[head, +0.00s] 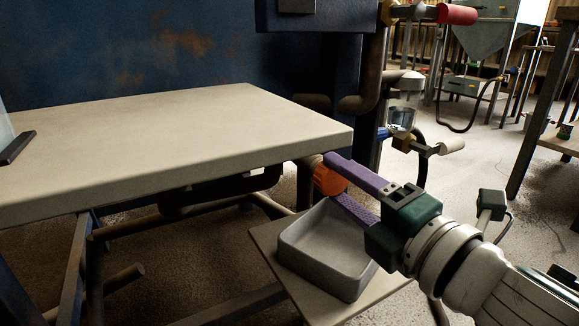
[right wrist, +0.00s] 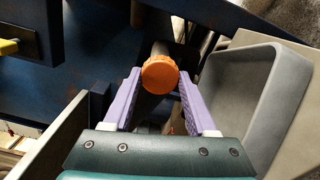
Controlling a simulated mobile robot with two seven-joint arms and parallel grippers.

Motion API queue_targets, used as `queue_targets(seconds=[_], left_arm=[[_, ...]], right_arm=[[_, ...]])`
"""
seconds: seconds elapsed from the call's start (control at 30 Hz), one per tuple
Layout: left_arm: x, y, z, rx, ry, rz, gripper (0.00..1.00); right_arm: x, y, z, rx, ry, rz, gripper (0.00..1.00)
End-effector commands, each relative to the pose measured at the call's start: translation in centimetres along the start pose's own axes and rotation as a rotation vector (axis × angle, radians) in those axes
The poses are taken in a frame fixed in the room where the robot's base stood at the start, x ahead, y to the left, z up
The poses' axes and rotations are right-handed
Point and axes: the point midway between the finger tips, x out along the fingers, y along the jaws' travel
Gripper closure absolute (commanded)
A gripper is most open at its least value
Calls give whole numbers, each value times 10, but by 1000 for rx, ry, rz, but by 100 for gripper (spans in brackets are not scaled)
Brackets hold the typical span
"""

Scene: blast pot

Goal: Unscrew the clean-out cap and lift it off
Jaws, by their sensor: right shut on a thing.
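The orange clean-out cap (head: 328,180) sits on the end of a pipe, low beside the corner of the pale table. In the right wrist view the cap (right wrist: 160,73) is between the purple fingertips, with the pipe end (right wrist: 160,48) behind it. My right gripper (head: 342,177) comes in from the right and is shut on the cap, one finger on each side. Whether the cap's thread is still engaged cannot be seen. My left gripper is not in view.
A grey open tray (head: 322,262) stands on a low shelf (head: 268,240) just below the gripper and looks empty. The pale tabletop (head: 180,140) overhangs to the left. Pipes and valves (head: 402,120) rise behind the gripper.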

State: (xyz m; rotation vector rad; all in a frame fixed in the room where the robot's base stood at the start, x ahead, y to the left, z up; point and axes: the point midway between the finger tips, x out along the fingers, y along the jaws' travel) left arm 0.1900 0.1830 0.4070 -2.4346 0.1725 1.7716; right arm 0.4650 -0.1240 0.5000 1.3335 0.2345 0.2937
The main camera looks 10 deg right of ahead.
Motion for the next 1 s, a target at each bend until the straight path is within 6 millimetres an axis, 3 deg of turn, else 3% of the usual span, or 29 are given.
queue_targets(seconds=[0.47, 1.0], left_arm=[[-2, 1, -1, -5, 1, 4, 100], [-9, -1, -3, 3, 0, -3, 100]], right_arm=[[-4, 0, 0, 0, 0, 0, 100], [-34, 0, 0, 0, 0, 0, 100]])
